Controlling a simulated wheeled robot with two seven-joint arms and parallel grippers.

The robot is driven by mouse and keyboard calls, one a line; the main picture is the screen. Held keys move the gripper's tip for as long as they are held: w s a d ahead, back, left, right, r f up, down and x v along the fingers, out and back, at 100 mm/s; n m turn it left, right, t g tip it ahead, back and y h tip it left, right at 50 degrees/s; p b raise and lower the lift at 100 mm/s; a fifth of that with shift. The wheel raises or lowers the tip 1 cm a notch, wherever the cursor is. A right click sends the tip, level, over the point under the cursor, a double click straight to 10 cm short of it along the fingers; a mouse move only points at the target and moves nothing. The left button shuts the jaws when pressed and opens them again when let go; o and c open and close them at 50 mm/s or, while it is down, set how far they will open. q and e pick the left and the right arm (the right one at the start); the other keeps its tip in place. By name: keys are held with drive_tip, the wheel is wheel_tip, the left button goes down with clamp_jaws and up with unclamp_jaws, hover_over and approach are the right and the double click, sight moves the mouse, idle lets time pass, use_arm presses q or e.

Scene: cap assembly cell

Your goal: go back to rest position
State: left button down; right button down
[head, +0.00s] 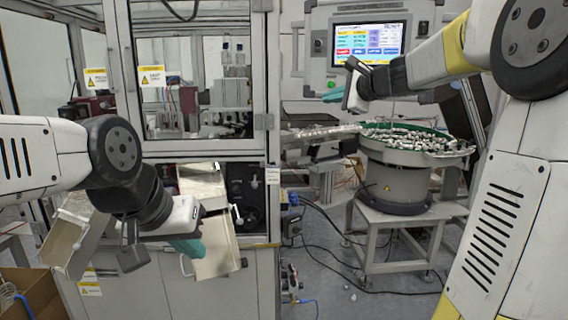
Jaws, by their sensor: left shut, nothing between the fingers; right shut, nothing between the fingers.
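My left gripper (188,247), with teal fingertips, hangs at the lower left in the head view. It is shut and empty, in front of the open hatch area of the machine cabinet (258,262). My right gripper (333,97), also teal-tipped, is shut and empty at the upper middle. In the picture it overlaps the area just below the control screen (369,42). Whether either gripper touches anything behind it cannot be told from this one view.
A round bowl feeder (398,172) full of small metallic caps stands on a grey stand at the right, with a track (322,131) leading left. A cardboard box (38,292) is at the lower left. Cables and a few loose caps lie on the floor.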

drive_tip(key=s+a+f+n+g, duration=0.2)
drive_tip(key=s+a+f+n, duration=0.1)
drive_tip(key=s, duration=0.3)
drive_tip(key=s+a+f+n+g, duration=0.1)
drive_tip(key=s+a+f+n, duration=0.15)
drive_tip(key=s, duration=0.35)
drive_tip(key=s+d+f+n+g+h, duration=0.2)
drive_tip(key=s+f+n, duration=0.4)
drive_tip(key=s, duration=0.5)
drive_tip(key=s+d+f+n+g+h, duration=0.2)
drive_tip(key=s+f+n, duration=0.4)
drive_tip(key=s+f, duration=0.5)
drive_tip(key=shift+d+h, duration=0.25)
drive_tip(key=shift+h, duration=0.25)
